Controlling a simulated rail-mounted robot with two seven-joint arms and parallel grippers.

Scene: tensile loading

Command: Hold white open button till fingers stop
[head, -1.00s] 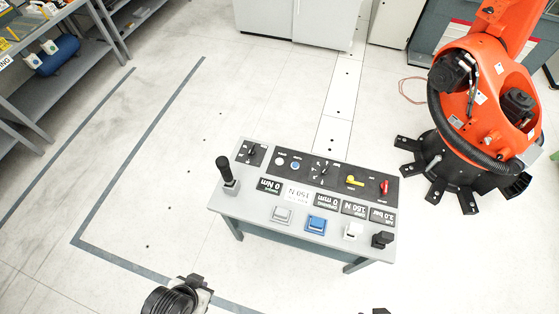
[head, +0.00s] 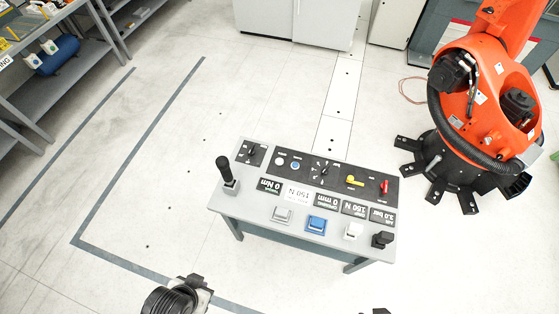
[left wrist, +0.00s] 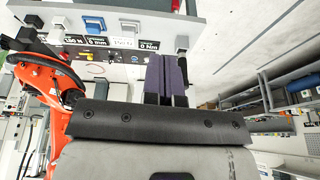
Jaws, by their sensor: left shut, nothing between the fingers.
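The white button (head: 353,231) is on the near edge of the grey control desk (head: 222,208), between the blue button (head: 316,225) and a black knob (head: 383,239). It also shows at upper left in the left wrist view (left wrist: 46,17). My left gripper (head: 203,286) is at the bottom of the head view, apart from the desk. In the left wrist view its dark fingers (left wrist: 166,62) are shut and empty, to the right of the buttons. My right gripper is not clearly seen; only a small dark piece shows at the head view's bottom edge.
A grey button (head: 282,214) and an upright black joystick (head: 226,172) are on the desk's left part. Labels and a black switch panel (head: 340,178) lie behind the buttons. An orange robot arm (head: 490,90) stands at right. Floor is clear left of the desk.

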